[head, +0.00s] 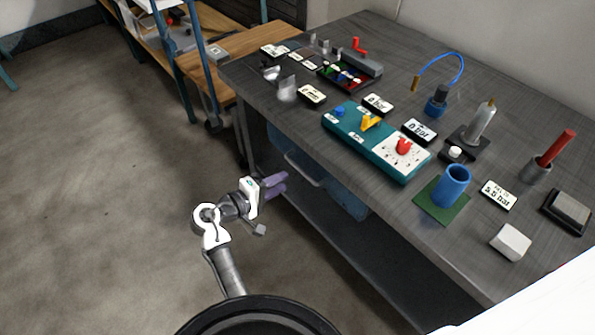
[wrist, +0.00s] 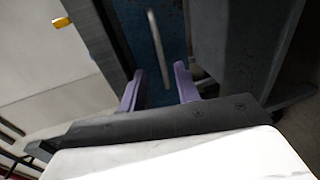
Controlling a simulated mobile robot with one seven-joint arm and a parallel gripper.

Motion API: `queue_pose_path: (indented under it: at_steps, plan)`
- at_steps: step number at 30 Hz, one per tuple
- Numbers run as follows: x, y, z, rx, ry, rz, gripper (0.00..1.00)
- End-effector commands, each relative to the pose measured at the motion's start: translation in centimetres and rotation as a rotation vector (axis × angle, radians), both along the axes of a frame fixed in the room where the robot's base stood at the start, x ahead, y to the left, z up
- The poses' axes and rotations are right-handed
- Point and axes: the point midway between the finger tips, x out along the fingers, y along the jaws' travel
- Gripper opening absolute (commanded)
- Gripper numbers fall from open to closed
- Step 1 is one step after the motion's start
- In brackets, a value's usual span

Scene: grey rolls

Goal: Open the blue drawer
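The blue drawer (head: 345,199) is under the grey workbench, partly hidden in shadow below the top. Its pale bar handle (head: 303,172) runs along its front. In the wrist view, the blue drawer front (wrist: 175,35) is ahead, and the handle (wrist: 158,48) stands nearly upright in the picture. My gripper (head: 285,182) is beside the bench, just left of and slightly below the handle. In the wrist view, my gripper (wrist: 157,80) has its purple fingers apart with nothing between them. The handle lies beyond the fingertips, roughly in line with the gap. No contact shows.
The workbench top (head: 300,112) holds a teal control box (head: 375,145), a blue cup (head: 451,186), labels and several small parts. A lower shelf (head: 365,260) runs beneath. A wooden bench (head: 235,50) stands behind. The floor (head: 90,190) at left is clear.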

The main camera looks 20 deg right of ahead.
Motion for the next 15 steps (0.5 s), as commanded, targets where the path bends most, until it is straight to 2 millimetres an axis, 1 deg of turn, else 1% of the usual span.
queue_pose_path:
  at_steps: [1,6,10,15]
  plan:
    - [0.4,-1.1,-0.1,0.001,0.001,-0.004,0.32]
    - [1.5,-4.1,-0.7,0.001,0.000,-0.002,0.32]
    - [2.1,-5.6,-1.1,0.001,-0.001,0.001,0.32]
    - [2.5,-6.6,-1.4,0.002,-0.002,0.003,0.32]
